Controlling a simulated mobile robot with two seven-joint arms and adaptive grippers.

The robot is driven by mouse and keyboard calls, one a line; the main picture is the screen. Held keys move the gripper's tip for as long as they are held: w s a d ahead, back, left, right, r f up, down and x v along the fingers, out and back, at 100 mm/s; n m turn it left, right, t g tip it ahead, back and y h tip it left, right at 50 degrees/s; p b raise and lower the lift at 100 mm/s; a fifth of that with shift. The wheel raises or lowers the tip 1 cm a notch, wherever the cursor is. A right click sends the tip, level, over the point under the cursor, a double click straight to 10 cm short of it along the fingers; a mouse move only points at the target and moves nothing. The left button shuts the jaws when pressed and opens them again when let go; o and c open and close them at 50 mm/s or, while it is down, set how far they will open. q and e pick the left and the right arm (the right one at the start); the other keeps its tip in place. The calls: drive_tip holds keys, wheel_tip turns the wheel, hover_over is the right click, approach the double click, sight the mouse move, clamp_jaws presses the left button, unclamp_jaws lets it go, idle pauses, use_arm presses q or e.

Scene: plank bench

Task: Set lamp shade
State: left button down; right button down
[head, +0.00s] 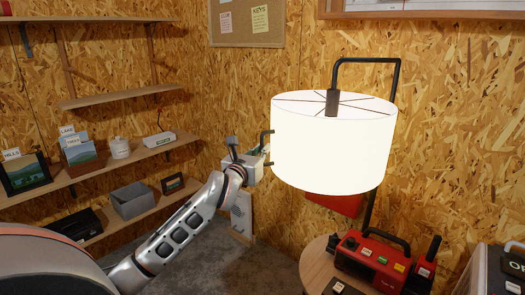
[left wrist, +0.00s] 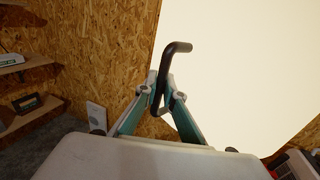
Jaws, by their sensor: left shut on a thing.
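The large white glowing lamp shade (head: 330,150) hangs upright from the hooked top of a black lamp stand (head: 397,85) in the head view. It fills the right of the left wrist view (left wrist: 240,60). A dark handle (head: 266,134) sticks out from the shade's left side; its bent bar also shows in the left wrist view (left wrist: 174,52). My left gripper (head: 260,152) is at the shade's left side, with its fingers (left wrist: 161,92) shut around the handle. The fingertips are partly hidden by the bar. My right gripper is not in view.
A round wooden table (head: 316,265) below the shade holds a red machine (head: 370,262) with a black handle. Wall shelves (head: 150,150) on the left carry frames, a jar and a grey bin (head: 133,201). A red object (head: 335,203) sits behind the shade.

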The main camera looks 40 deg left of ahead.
use_arm(q)
drive_tip(key=c, duration=2.2)
unclamp_jaws()
drive_tip(key=shift+a, duration=0.2)
drive_tip(key=shift+o, duration=0.2)
drive_tip(key=shift+w, duration=0.1)
drive_tip(key=shift+d, duration=0.1)
drive_tip(key=shift+s, duration=0.25)
drive_tip(key=v, duration=1.1)
drive_tip(key=shift+s, duration=0.3)
